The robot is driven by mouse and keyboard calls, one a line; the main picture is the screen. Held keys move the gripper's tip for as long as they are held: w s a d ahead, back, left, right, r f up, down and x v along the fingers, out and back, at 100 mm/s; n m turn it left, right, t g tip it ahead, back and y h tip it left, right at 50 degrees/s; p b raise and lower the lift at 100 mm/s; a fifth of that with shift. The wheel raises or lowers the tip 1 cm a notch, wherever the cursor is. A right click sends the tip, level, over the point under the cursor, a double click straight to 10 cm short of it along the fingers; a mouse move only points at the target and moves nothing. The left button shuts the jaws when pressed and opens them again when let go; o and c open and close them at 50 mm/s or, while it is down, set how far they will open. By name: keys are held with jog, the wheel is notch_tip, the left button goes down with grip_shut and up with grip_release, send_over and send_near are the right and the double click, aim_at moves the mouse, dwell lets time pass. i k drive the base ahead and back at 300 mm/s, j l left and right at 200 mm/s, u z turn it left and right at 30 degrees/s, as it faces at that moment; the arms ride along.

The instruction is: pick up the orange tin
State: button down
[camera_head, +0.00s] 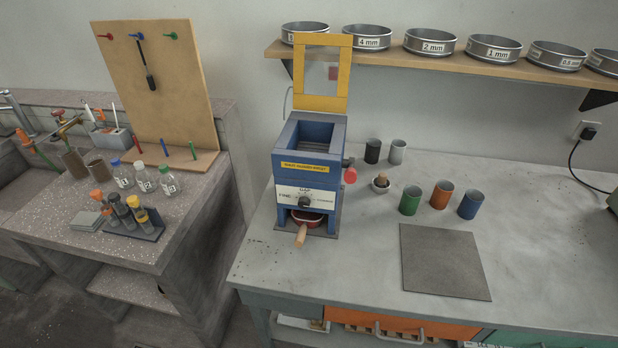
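The orange tin (441,195) stands upright and open-topped on the grey concrete bench. It is between a green tin (410,200) on its left and a blue tin (470,204) on its right, with small gaps between them. Nothing covers the orange tin. My gripper is not in view.
A dark square mat (443,262) lies in front of the tins. A blue crusher (308,165) with a yellow frame stands to their left. Black (372,151) and grey (397,152) tins stand behind. A shelf of sieves (433,43) hangs above. The bench at right (545,230) is clear.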

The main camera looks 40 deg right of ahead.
aim_at(443, 188)
jog(key=z, duration=1.4)
